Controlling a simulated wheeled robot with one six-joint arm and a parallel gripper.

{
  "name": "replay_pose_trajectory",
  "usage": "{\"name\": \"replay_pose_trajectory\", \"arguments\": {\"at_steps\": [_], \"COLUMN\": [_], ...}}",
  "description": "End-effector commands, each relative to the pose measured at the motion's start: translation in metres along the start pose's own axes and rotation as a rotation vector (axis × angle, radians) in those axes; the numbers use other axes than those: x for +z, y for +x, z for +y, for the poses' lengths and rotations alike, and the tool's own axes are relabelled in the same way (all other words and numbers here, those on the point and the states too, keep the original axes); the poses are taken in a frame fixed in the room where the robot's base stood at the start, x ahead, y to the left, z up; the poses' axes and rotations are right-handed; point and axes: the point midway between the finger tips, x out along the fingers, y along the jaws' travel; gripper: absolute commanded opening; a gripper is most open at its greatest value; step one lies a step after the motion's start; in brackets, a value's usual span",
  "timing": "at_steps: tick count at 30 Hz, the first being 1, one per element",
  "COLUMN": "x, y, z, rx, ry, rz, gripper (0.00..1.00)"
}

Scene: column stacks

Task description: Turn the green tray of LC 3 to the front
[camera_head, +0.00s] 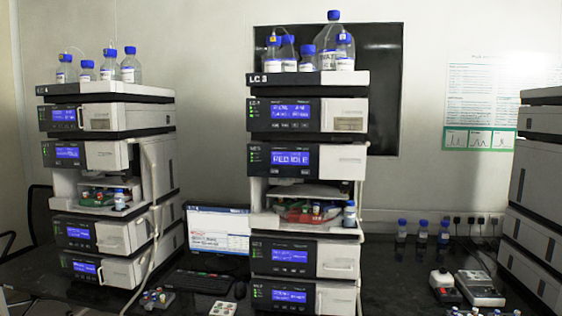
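The LC 3 stack (259,80) stands in the middle, with its name on the top shelf's front edge. Its sampler bay (310,192) is open about halfway down. Inside, a tray section with a red front (298,217) faces me and holds several small vials with coloured caps. The green tray cannot be clearly made out in this bay; it may be hidden behind the red one. A blue-capped bottle (349,214) stands at the bay's right front corner. My gripper is not in view.
Another stack (92,150) stands at left with an open bay. A monitor (217,230) and keyboard (205,282) sit between the stacks. Bottles (335,52) crowd LC 3's top. A vial rack (157,299) and a white block (223,308) lie at the front; devices (480,288) lie at right.

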Motion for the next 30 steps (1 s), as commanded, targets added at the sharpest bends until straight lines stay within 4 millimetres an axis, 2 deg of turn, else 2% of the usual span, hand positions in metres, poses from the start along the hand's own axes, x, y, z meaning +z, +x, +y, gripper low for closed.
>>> {"name": "replay_pose_trajectory", "arguments": {"at_steps": [1,9,30], "x": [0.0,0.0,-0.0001], "y": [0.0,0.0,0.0], "z": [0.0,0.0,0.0], "rx": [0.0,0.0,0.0], "ry": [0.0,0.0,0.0], "rz": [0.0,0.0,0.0], "gripper": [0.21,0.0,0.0]}}
